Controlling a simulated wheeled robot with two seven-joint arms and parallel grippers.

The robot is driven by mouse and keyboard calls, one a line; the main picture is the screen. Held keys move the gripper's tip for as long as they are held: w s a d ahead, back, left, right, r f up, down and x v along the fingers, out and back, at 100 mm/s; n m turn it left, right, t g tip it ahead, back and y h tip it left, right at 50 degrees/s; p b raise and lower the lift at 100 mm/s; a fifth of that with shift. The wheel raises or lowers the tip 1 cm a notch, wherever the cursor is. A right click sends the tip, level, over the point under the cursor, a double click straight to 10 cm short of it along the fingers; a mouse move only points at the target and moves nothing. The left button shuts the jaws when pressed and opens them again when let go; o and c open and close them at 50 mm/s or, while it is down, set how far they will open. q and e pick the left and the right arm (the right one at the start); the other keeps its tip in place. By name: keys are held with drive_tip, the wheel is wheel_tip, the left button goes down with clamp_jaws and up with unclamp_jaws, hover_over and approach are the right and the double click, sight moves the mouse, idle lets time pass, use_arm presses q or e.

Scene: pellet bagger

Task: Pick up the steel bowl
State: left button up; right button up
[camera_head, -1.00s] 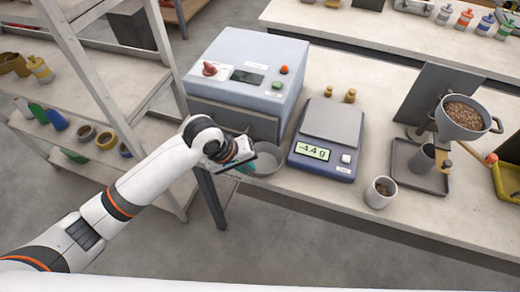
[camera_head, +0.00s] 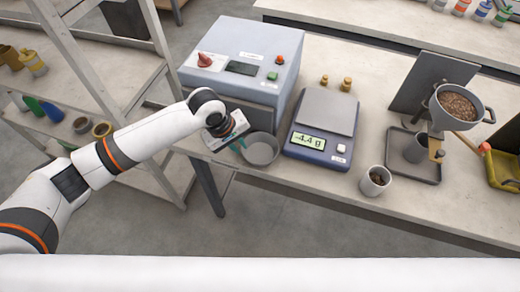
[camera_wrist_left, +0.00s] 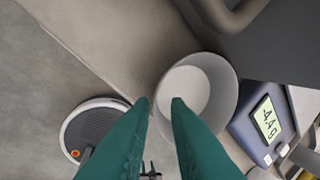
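The steel bowl (camera_head: 261,150) is a round grey bowl on the workbench near its front edge, between the grey machine and the scale. It also shows in the left wrist view (camera_wrist_left: 222,82), just beyond the fingertips, and looks empty. My left gripper (camera_head: 241,146) is at the bowl's left side, close to its rim; I cannot tell whether it touches. In the left wrist view its two teal fingers (camera_wrist_left: 160,102) are apart with nothing held between them. The right fingertip overlaps the bowl in the picture; the left one lies outside it. My right gripper is not in view.
The grey machine (camera_head: 245,62) stands behind the bowl. The scale (camera_head: 320,130), reading -4.4 g, is close on its right. A cup of pellets (camera_head: 375,181) and a hopper (camera_head: 457,106) stand farther right. A shelf rack (camera_head: 100,85) is at the left.

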sight(243, 153)
use_arm(q)
drive_tip(key=shift+s+p+x, duration=0.2)
drive_tip(key=shift+p+x, duration=0.45)
drive_tip(key=shift+x, duration=2.05)
clamp_jaws()
